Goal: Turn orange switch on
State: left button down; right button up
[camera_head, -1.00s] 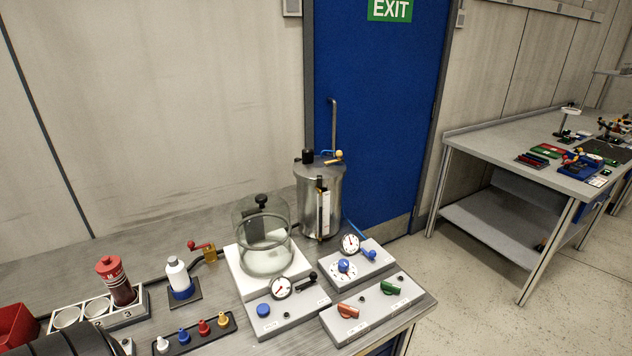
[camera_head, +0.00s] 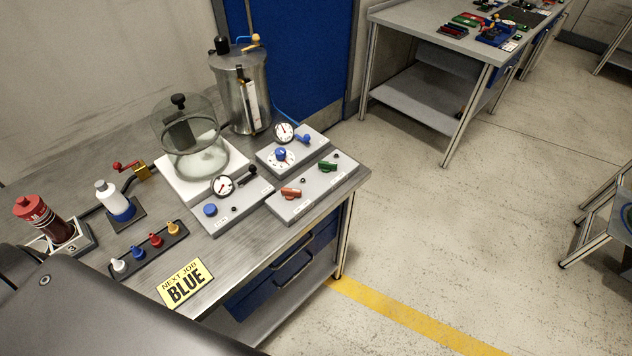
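The orange switch (camera_head: 291,193) is a small rotary handle on the grey control box (camera_head: 300,207) at the right front of the bench. A green switch (camera_head: 328,166) sits on the same box, to its right. A small dark round part lies between the two. The orange handle lies roughly sideways in the picture; its labels are too small to read. Neither of my grippers is in view. A dark part of my own body covers the lower left.
The bench (camera_head: 145,283) also holds a metal drum (camera_head: 238,88), a glass jar (camera_head: 190,150), gauge boxes, bottles, a row of coloured plugs and a yellow "NEXT JOB BLUE" card (camera_head: 185,283). Open floor (camera_head: 440,240) lies right of the bench. A second table (camera_head: 425,22) stands behind.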

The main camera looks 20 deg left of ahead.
aim_at(290, 194)
jog(key=u, duration=1.15)
jog(key=k, duration=0.95)
jog(key=z, duration=0.65)
